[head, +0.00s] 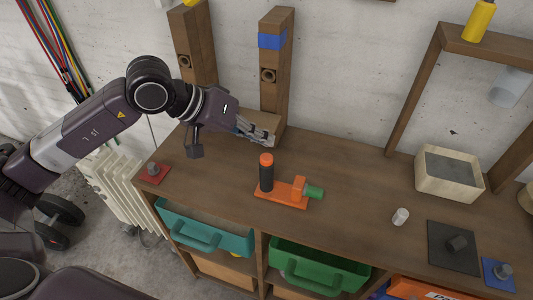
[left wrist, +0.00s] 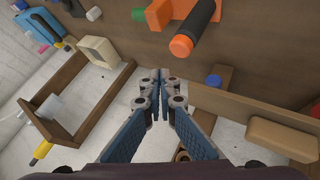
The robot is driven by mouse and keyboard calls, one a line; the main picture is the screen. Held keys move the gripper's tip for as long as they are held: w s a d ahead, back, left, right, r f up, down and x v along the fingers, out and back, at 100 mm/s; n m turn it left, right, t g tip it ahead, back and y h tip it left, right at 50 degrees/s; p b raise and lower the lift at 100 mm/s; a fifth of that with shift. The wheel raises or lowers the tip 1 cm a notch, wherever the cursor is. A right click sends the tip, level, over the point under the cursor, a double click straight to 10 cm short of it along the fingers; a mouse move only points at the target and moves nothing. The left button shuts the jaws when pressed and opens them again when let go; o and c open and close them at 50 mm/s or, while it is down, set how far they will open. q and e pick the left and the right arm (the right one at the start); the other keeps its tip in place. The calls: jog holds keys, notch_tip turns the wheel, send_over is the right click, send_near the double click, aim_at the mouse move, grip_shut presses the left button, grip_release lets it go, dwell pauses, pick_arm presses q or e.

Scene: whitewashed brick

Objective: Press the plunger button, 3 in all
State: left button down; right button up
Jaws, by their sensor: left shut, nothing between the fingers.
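The plunger device stands on the wooden workbench: a black upright cylinder (head: 266,179) with an orange button cap (head: 266,159) on an orange base (head: 281,199), with a green knob (head: 314,192) at its right end. In the left wrist view the orange cap (left wrist: 181,45) and black cylinder (left wrist: 200,20) show at the top, right of centre. My left gripper (head: 270,141) is shut and empty, above and behind the cap in the head view, apart from it. Its closed fingers (left wrist: 158,76) also show in the left wrist view. My right gripper is not in view.
Two wooden posts (head: 275,80) rise behind the bench. A red plate (head: 154,173) lies left, a white cylinder (head: 400,216) and a wooden box (head: 449,187) right. Teal (head: 203,236) and green (head: 316,270) bins sit below. Bare bench surrounds the plunger device.

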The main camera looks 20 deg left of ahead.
pick_arm(q)
jog(key=shift+r+p, duration=0.5)
jog(key=shift+r, duration=1)
dwell(0.8)
